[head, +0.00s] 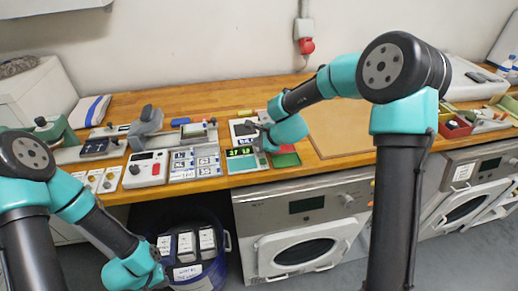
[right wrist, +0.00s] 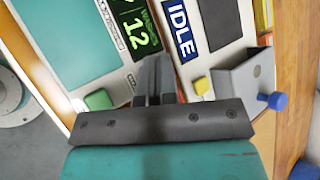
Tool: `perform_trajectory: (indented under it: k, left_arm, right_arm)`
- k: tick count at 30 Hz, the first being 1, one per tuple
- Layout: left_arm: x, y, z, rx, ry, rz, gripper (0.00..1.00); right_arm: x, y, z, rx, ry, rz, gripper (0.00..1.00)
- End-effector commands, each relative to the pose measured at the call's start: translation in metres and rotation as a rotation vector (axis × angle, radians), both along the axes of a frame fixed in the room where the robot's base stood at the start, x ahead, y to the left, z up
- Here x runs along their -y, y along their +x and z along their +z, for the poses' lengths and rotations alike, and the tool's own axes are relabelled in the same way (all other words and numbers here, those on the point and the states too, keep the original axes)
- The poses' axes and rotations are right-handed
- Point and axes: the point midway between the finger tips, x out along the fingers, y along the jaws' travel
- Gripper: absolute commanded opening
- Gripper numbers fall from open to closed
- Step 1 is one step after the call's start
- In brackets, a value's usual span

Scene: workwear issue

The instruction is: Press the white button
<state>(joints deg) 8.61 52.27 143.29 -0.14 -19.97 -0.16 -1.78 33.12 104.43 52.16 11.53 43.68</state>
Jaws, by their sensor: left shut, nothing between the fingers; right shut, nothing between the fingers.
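I cannot make out a white button with certainty in either view. A white control box (head: 146,170) with a red button stands at the bench's front edge, left of centre, and small white panels (head: 103,180) with tiny controls lie left of it. My right gripper (head: 262,139) is shut and empty, low over the panels at mid-bench. In the right wrist view its shut fingers (right wrist: 156,80) lie between a panel with a green button (right wrist: 97,100) and one with a yellow button (right wrist: 202,86). My left gripper (head: 160,276) is shut, in front of the bench, low by the blue tub.
A green-digit display (right wrist: 140,27) and an IDLE label (right wrist: 181,37) flank my right fingers. A grey box (right wrist: 240,80) with a blue knob (right wrist: 276,101) stands close by. The blue tub (head: 222,262) holds labelled white boxes. The wooden board (head: 340,128) right of my gripper is clear.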

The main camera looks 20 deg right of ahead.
Motion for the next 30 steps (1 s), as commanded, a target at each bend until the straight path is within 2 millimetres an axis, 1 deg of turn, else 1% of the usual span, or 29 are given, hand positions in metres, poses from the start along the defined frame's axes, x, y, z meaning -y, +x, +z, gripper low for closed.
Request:
perform_trajectory:
  k: [30]
  left_arm:
    - [0.0000,0.0000,0.0000,0.000,0.000,0.000,0.00]
  right_arm:
    - [-0.0003,0.0000,-0.0079,-0.001,0.001,0.000,0.00]
